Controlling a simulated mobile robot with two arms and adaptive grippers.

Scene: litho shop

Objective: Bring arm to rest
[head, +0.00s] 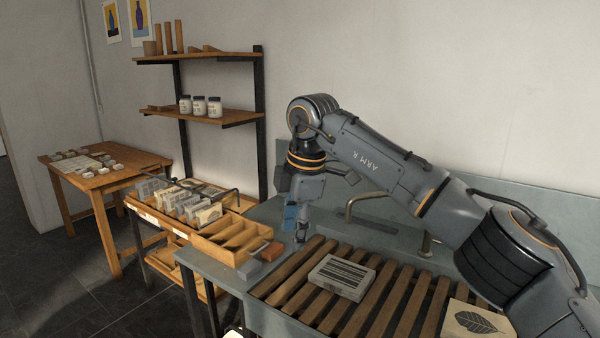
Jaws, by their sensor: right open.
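My right arm comes in from the right edge, reaches across the sink and bends down at its far end. My right gripper (298,222) points down above the sink's left rim, near the left end of the wooden slats. Its fingers are open and nothing shows between them. A pale block with dark stripes (342,276) lies flat on the slats, to the right of the gripper and apart from it. My left gripper is not in the view.
A slatted rack (388,309) spans the grey sink, with a leaf-patterned block (475,323) at front right. A bent tap (362,198) stands behind. Shelves (196,57) hang on the wall.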

